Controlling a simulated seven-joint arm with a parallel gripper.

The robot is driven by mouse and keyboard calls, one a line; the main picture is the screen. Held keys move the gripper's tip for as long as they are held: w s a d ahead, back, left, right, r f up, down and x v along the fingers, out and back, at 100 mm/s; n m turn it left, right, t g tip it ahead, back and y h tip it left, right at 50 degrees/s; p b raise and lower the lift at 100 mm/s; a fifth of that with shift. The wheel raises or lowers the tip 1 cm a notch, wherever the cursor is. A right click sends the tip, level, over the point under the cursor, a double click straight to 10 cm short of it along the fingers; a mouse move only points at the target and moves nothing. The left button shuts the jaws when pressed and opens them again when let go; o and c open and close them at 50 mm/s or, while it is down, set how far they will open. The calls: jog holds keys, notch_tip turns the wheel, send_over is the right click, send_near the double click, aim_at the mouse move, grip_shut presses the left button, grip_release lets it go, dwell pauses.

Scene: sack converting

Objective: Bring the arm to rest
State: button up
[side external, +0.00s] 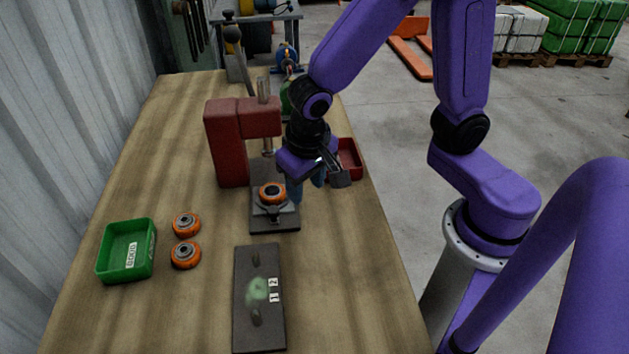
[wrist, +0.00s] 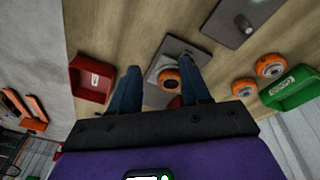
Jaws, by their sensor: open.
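My gripper (wrist: 161,88) is open, and no object shows held between its two blue fingers. In the side external view my gripper (side external: 307,185) hangs just right of the red press (side external: 227,145), above the bench. An orange wheel with a dark centre (side external: 271,193) sits on the press's base plate (side external: 275,222). In the wrist view this wheel (wrist: 169,80) shows between the fingers, beyond their tips or near them; the gap cannot be judged. The rest of my arm reaches in from the right.
Two orange wheels (side external: 186,224) (side external: 185,255) lie beside a green bin (side external: 126,250) at the left. A dark plate marked 1 and 2 (side external: 245,330) lies at the front. A red bin (side external: 348,158) stands behind my gripper. Bare wood (side external: 340,285) lies at the front right.

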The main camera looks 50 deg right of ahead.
jog(key=s+d+r+n+y, duration=0.1)
jog(key=s+d+r+n, duration=0.1)
jog(key=s+d+n, duration=0.2)
jog(key=s+d+r+n+g, duration=0.1)
jog(key=s+d+r+n, duration=0.2)
jog(key=s+n, duration=0.7)
jog(key=shift+s+d+r+g+y, duration=0.3)
jog(key=shift+d+r+y, duration=0.1)
jog(key=shift+d, duration=0.15)
